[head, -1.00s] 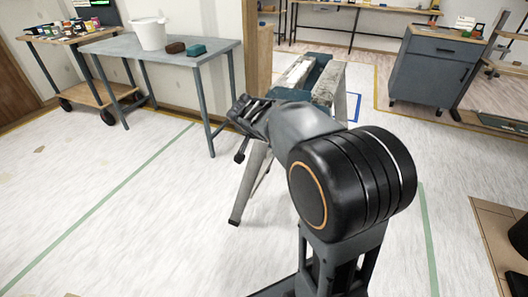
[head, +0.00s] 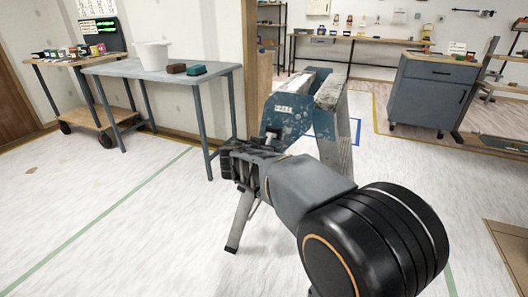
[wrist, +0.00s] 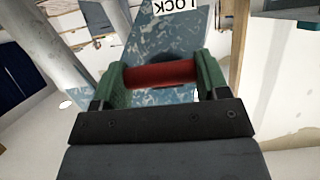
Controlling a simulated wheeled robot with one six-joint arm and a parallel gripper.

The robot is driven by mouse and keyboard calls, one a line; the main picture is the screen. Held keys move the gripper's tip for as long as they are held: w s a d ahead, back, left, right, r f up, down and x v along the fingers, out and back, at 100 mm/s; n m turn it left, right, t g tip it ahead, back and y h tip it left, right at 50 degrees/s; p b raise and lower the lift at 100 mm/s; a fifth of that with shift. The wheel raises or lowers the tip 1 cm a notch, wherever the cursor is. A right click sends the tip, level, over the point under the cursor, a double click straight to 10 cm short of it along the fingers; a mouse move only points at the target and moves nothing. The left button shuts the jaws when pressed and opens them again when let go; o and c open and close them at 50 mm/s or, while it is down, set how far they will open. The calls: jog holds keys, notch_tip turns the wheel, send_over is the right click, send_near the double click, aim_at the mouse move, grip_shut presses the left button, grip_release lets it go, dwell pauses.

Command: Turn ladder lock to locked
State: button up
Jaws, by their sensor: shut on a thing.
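The ladder stands ahead, with a worn blue plate (head: 288,112) and pale splattered rails (head: 333,92). The plate also fills the upper middle of the wrist view (wrist: 183,45), with a white LOCK label (wrist: 176,5) upside down at the top edge. My gripper (head: 240,160) is at the ladder's near side, below the plate. In the wrist view, its green fingers (wrist: 160,82) are closed around a red cylindrical lock handle (wrist: 158,72) in front of the plate. The handle's mount is hidden, and the handle is hidden in the head view.
A grey table (head: 120,70) with a white bucket (head: 152,56) and two small blocks stands left of the ladder. A paint cart (head: 72,64) is behind it. A grey cabinet (head: 430,95) stands at the right. The floor at front left is clear.

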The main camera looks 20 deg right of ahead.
dwell(0.4)
jog(key=o, duration=0.9)
jog(key=shift+o, duration=0.2)
jog(key=p+v, duration=0.3)
jog(key=v, duration=1)
jog(key=shift+s+a, duration=0.25)
jog(key=shift+a, duration=0.1)
